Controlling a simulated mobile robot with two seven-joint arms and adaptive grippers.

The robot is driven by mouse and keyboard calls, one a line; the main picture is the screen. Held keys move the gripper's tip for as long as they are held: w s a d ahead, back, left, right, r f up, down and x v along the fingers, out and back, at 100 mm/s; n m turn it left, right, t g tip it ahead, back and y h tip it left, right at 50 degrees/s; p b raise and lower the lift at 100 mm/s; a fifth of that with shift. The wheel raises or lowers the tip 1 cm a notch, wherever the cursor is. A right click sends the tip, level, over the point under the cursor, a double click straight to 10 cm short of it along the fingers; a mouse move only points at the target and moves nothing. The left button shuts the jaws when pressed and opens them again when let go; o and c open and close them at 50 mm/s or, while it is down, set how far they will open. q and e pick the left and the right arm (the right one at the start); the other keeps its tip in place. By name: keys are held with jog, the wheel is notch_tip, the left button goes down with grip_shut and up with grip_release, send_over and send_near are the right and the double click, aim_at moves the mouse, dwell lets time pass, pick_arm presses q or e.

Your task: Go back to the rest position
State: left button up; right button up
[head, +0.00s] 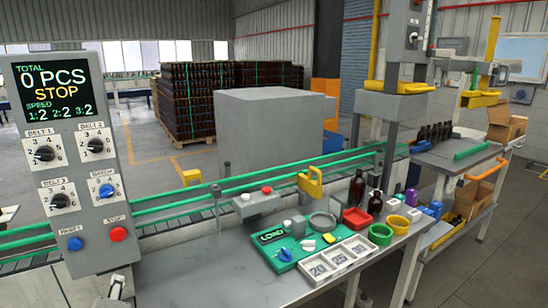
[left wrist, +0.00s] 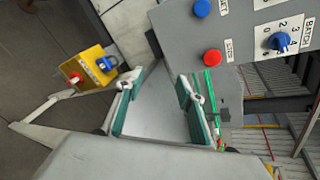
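My left gripper (left wrist: 160,82) is open in the left wrist view. Its two teal-padded fingers stand well apart with nothing held between them. The grey control panel (head: 68,165) stands at the left of the head view; its screen reads 0 PCS and STOP. In the left wrist view the panel (left wrist: 235,35) is just beyond the gripper, with its red stop button (left wrist: 212,57) and blue reset button (left wrist: 202,8). A small grey part, probably of my left gripper, shows below the panel in the head view. My right gripper is in neither view.
The workbench (head: 190,275) holds a green tray (head: 285,258), a white three-part tray (head: 335,260), coloured rings and two amber bottles (head: 357,188) at the right. Its left front is clear. A green-railed conveyor (head: 160,210) runs behind. A yellow box (left wrist: 88,66) shows in the left wrist view.

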pick_arm(q)
jog(key=s+a+f+n+g+h, duration=0.2)
jog(key=s+f+n+g, duration=0.3)
jog(key=s+f+n, duration=0.9)
jog(key=d+f+t+h, duration=0.1)
jog(key=d+f+h, duration=0.2)
jog(key=d+f, duration=0.4)
jog(key=d+f+n+t+h, duration=0.1)
jog(key=d+f, duration=0.6)
jog(key=f, duration=0.7)
jog(key=t+h, duration=0.1)
jog(key=h, duration=0.1)
jog(key=shift+s+d+h, duration=0.2)
jog(key=shift+s+h, duration=0.1)
jog(key=shift+s, duration=0.1)
jog(key=c, duration=0.3)
